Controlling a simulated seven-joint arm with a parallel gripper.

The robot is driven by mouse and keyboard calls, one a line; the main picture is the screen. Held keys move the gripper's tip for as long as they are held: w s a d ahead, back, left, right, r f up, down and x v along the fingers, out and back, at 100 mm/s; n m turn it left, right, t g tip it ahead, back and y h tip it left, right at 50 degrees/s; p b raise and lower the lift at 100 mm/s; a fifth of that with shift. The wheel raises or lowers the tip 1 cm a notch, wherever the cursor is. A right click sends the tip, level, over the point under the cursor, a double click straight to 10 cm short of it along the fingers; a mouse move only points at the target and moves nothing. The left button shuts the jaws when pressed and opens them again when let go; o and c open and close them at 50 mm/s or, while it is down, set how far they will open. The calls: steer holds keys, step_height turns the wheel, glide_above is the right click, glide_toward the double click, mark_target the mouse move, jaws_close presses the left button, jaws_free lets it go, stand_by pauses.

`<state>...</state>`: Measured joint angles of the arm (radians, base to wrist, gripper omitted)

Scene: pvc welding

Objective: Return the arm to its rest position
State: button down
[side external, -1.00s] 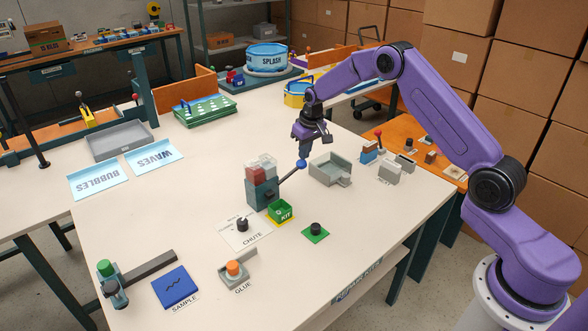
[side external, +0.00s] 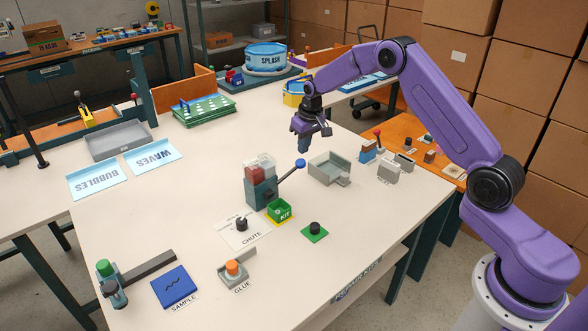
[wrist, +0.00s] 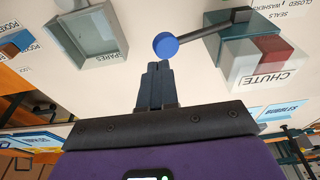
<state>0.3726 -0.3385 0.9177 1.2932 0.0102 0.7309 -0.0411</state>
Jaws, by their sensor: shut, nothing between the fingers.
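My gripper (side external: 301,150) hangs fingers-down above the table, behind the chute dispenser (side external: 261,192), and its blue-knobbed lever (side external: 300,163). In the wrist view my gripper's fingers (wrist: 155,68) are together with nothing between them. The lever's blue knob (wrist: 165,46) lies just beyond the fingertips in that view, apart from them. The dispenser (wrist: 257,62) shows at the upper right there. A green kit box (side external: 280,211) stands at the dispenser's front.
A grey open tray (side external: 331,167) sits right of the lever. A green pad with a black knob (side external: 315,231), a glue stand (side external: 236,271) and a blue sample square (side external: 174,287) lie toward the front.

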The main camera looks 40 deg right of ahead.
steer(key=s+a+r+n, duration=0.2)
steer(key=s+a+r, duration=0.2)
steer(key=s+a, duration=0.25)
steer(key=s+a+r+n+g, duration=0.1)
steer(key=s+a+r+n, duration=0.15)
steer(key=s+a, duration=0.4)
steer(key=s+a+r+n, duration=0.2)
steer(key=s+a+r, duration=0.25)
steer(key=s, duration=0.35)
steer(key=s+d+r+n, duration=0.1)
steer(key=s+d+n, duration=0.1)
steer(key=s, duration=1.1)
steer(key=s+d+n+g, duration=0.1)
steer(key=s+d+n, duration=0.2)
steer(key=s, duration=1.1)
steer(key=shift+d+r+n, duration=0.35)
steer(key=shift+r+n, duration=0.05)
steer(key=shift+n, duration=0.15)
steer(key=c, duration=1.8)
jaws_free()
